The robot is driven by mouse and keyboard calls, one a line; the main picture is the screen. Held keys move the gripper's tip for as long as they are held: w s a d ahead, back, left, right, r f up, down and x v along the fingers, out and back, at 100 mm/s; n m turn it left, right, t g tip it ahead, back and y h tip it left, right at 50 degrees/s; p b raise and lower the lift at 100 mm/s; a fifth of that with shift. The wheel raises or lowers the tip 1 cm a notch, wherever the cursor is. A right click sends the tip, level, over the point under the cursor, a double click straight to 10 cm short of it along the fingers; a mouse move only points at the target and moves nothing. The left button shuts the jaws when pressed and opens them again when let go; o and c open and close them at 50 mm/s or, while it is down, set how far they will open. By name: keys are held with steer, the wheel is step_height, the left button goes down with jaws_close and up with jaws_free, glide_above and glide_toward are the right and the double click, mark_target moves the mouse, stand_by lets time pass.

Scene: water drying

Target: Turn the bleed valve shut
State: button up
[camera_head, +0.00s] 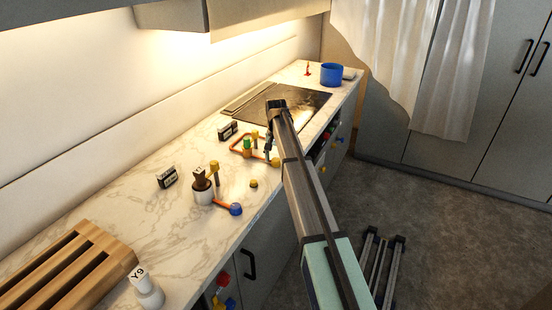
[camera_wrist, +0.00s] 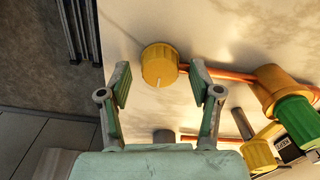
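A round yellow knob (camera_wrist: 160,64) with a short white mark sits at the end of a copper pipe (camera_wrist: 228,74), near the counter edge. It also shows in the head view (camera_head: 275,161). It looks like the bleed valve, but I see no label on it. My gripper (camera_wrist: 160,73) points down with its two fingers apart, one on each side of the knob in the wrist view. A gap shows on both sides, and I cannot tell the height between fingertips and knob. The head view shows my gripper (camera_head: 268,151) close beside the knob.
A yellow fitting (camera_wrist: 271,82) and a green part (camera_wrist: 297,120) stand right of the knob. In the head view, a blue knob (camera_head: 236,209), a white pot (camera_head: 203,193), a small yellow piece (camera_head: 254,184) and a wooden rack (camera_head: 75,265) occupy the counter to the left.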

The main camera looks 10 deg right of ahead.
mark_target(276, 159)
steer(key=shift+r, duration=0.1)
step_height(276, 159, up, 12)
stand_by(0.6)
